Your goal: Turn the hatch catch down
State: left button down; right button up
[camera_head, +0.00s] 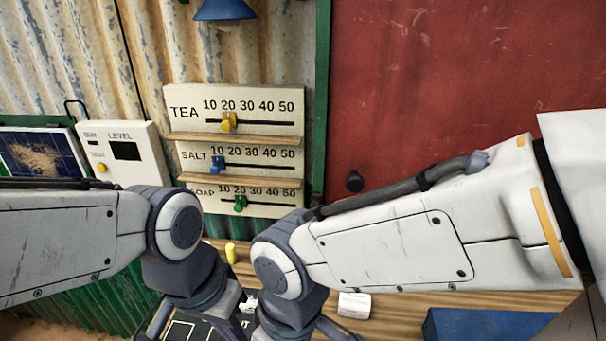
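A large red panel (440,75) fills the upper right, with a small dark round knob (355,181) low on its left side. I cannot tell whether this knob is the hatch catch or whether the red panel is the hatch. No other part in view is clearly a catch. My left arm comes in from the left and my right arm from the right. Their wrists bend down close together at the bottom middle, in front of the counter. The fingers of both grippers are not clearly visible, and the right arm hides part of the panel's lower edge.
A slider board (290,128) has TEA, SALT and SOAP scales. A white LEVEL box (151,146) and a dark solar panel (38,158) are at left. A wooden counter (400,307) bears a small yellow object (231,252), a white block (354,305) and a blue object (480,322). A blue lamp (225,10) hangs above.

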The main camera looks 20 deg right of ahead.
pick_arm(q)
jog(key=w+d+r+h+p, duration=0.1)
jog(key=w+d+r+p, duration=0.1)
jog(key=w+r, duration=0.3)
jog(key=w+d+r+n+t+h+p, duration=0.1)
jog(key=w+d+r+p, duration=0.2)
jog(key=r, duration=0.7)
jog(key=w+d+r+h+p, duration=0.1)
jog(key=w+d+r+p, duration=0.1)
jog(key=w+r, duration=0.5)
jog(key=shift+w+d+r+t+p, duration=0.3)
jog(key=shift+w+d+p, duration=0.1)
jog(key=shift+p, duration=0.45)
jog(key=shift+f, duration=0.1)
jog(key=s+d+p+x, duration=0.1)
jog(key=p+x, duration=0.3)
jog(key=x, duration=0.9)
jog(key=shift+s+d, duration=0.3)
jog(key=shift+s, duration=0.15)
